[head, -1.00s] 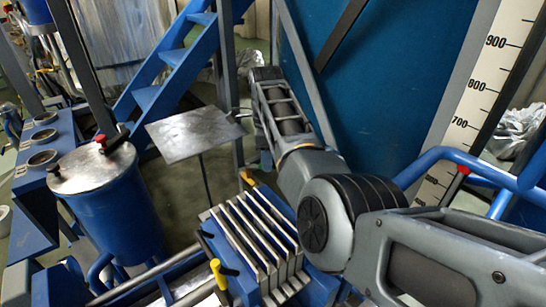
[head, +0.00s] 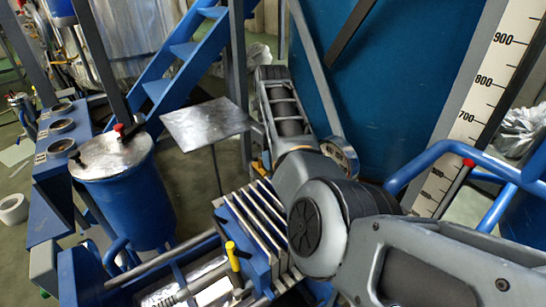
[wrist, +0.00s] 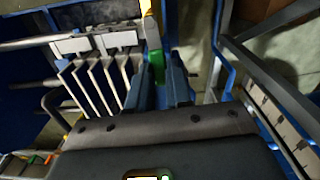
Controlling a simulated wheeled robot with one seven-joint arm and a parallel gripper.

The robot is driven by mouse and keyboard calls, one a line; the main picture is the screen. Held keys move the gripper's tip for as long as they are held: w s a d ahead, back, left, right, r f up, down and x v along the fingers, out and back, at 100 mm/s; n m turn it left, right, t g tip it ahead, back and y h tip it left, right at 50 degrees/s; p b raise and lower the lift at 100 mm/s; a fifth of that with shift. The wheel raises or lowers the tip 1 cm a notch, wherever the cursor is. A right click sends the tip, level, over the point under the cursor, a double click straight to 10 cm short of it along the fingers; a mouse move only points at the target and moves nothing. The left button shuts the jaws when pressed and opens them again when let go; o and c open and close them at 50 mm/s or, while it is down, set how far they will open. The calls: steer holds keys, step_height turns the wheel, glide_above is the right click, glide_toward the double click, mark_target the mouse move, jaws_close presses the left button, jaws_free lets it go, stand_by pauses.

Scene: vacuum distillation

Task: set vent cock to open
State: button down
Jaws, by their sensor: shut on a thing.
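In the wrist view, my gripper (wrist: 160,88) is shut on a narrow upright piece (wrist: 157,68), green low down and yellow higher up, beside a row of pale fins. It looks like a handle; I cannot tell for sure that it is the vent cock or how far it is turned. In the head view my arm hides the gripper's fingers. A yellow-handled lever (head: 232,256) stands upright at the front of the finned block (head: 262,225). A red-knobbed fitting (head: 119,128) sits on the lid of the blue tank (head: 135,200).
The fins (wrist: 100,85) stand close to the left of my gripper in the wrist view. A flat metal plate on a post (head: 205,122), blue stairs (head: 180,70) and bent blue pipes (head: 450,155) surround my arm. A numbered scale (head: 480,95) rises at the right.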

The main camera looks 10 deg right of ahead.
steer(key=shift+a+m, duration=0.1)
steer(key=shift+m, duration=0.2)
steer(key=c, duration=1)
jaws_free()
steer(key=shift+s, duration=0.1)
steer(key=shift+c, duration=0.2)
steer(key=shift+r+b, duration=0.45)
steer(key=shift+r, duration=3.5)
